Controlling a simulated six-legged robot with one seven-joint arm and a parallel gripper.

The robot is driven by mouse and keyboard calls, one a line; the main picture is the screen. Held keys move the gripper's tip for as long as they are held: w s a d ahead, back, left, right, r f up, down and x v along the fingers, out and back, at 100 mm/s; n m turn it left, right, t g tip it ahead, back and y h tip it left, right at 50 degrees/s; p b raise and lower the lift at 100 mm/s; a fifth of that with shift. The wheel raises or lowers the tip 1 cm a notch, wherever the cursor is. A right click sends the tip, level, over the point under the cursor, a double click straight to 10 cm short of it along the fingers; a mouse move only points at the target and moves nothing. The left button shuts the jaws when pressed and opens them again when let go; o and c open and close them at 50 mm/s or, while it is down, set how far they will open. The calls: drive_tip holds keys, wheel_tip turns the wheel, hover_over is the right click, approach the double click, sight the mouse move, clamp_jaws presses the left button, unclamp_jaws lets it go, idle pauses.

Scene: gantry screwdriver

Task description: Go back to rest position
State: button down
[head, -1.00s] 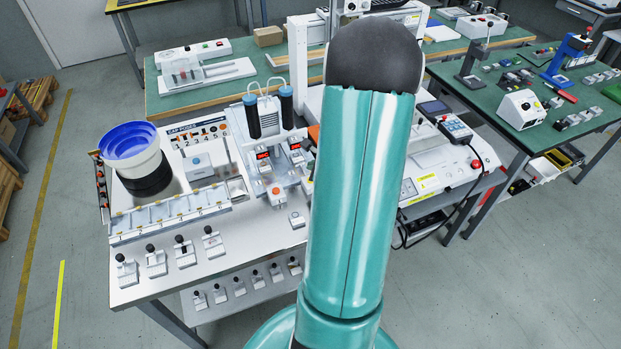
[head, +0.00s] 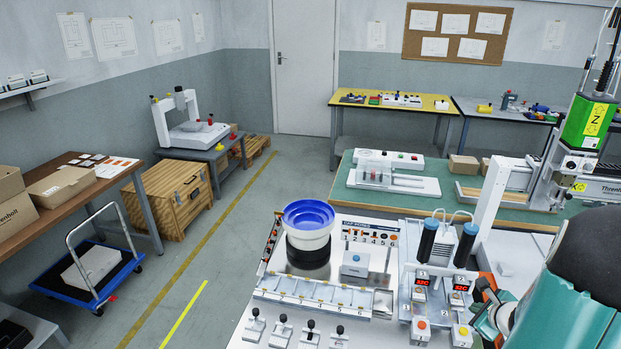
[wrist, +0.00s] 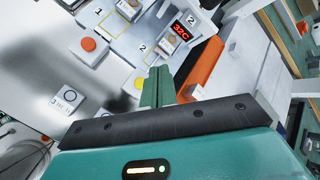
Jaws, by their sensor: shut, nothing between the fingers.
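My gripper (wrist: 158,86) shows in the wrist view with its two green fingers together and nothing between them. It is above the white workbench, near a two-station fixture (wrist: 112,45) with an orange button and a red display reading 32C. In the head view my teal arm is at the lower right edge, and the gripper end is mostly hidden there. The same fixture (head: 436,300) shows in the head view with two dark-blue-topped cylinders, just left of my arm.
A blue-rimmed bowl feeder (head: 308,222) and a row of small trays (head: 315,292) stand on the bench. A green-topped table (head: 440,183) with a gantry screwdriver (head: 582,130) is behind. The floor at left is open beside a blue trolley (head: 85,270).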

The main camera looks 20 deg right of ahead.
drive_tip(key=w+a+r+n+y, duration=0.35)
drive_tip(key=a+r+n, duration=0.35)
drive_tip(key=a, duration=0.5)
drive_tip(key=w+a+r+n+y, duration=0.2)
drive_tip(key=w+a+r+n, duration=0.2)
drive_tip(key=a+r+n, duration=0.55)
drive_tip(key=s+a+r+n+g+h, duration=0.1)
drive_tip(key=s+a+r+n, duration=0.2)
drive_tip(key=s+a+n, duration=0.4)
drive_tip(key=s+a+r+n+g+h, duration=0.1)
drive_tip(key=s+a+r+n+g, duration=0.1)
drive_tip(key=s+a+n, duration=0.5)
drive_tip(key=a, duration=0.5)
drive_tip(key=shift+a+r, duration=0.3)
drive_tip(key=shift+r, duration=0.1)
drive_tip(key=shift+h, duration=0.25)
